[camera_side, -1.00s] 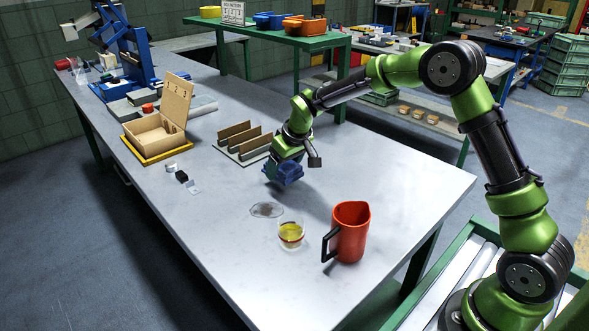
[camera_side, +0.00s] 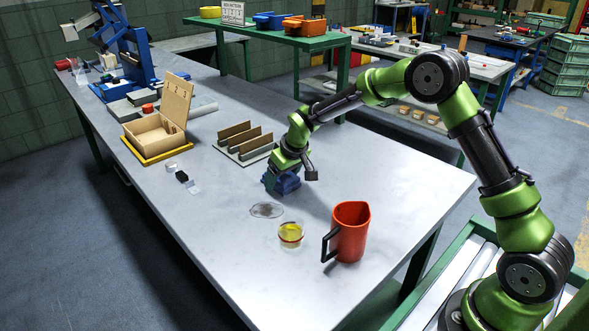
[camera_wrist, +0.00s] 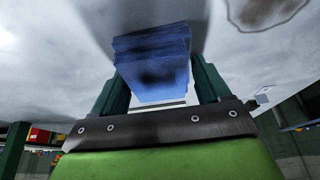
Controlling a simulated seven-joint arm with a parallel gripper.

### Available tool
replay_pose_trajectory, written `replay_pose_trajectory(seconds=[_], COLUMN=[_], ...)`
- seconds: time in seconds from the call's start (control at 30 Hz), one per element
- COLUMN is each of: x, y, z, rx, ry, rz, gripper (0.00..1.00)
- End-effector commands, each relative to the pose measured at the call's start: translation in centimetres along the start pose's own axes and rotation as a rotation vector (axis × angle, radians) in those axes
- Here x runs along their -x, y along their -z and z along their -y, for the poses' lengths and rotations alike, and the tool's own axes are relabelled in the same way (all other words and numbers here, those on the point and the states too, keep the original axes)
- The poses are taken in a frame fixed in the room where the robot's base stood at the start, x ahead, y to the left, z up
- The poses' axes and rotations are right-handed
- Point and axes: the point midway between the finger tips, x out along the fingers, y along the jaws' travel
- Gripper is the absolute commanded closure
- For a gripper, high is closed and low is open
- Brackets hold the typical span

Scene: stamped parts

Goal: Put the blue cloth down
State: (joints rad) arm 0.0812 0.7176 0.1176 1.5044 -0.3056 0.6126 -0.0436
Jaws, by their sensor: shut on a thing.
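The blue cloth (camera_side: 283,184) is a folded bundle between the fingers of my gripper (camera_side: 281,176), low over the grey table. In the side view its lower edge is at or just above the tabletop; I cannot tell whether it touches. In the wrist view the cloth (camera_wrist: 152,62) shows as stacked blue folds between the two dark green fingers of my gripper (camera_wrist: 155,85). My gripper is shut on it. The fingertips are mostly hidden by the cloth in the side view.
A slotted rack (camera_side: 243,143) is behind left. An open wooden box (camera_side: 153,133) is farther left. The table's right side is clear.

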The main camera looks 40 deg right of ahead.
Motion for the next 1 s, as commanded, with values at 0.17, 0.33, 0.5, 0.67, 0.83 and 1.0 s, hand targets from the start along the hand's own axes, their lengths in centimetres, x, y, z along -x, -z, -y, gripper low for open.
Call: replay_pose_trajectory(seconds=[0.17, 0.33, 0.5, 0.67, 0.83, 1.0], x=[-0.9, -1.0, -1.0, -1.0, 0.1, 3.7], y=[-0.6, -0.6, -0.6, -0.6, -0.1, 0.0], z=[0.0, -0.3, -0.5, -0.6, -0.7, -0.4], rx=[0.01, 0.011, 0.011, 0.012, 0.011, 0.008], ry=[0.0, -0.004, -0.007, -0.009, -0.01, -0.006], rz=[0.009, 0.01, 0.011, 0.011, 0.008, 0.004], gripper=[0.0, 0.0, 0.0, 0.0, 0.0, 0.0])
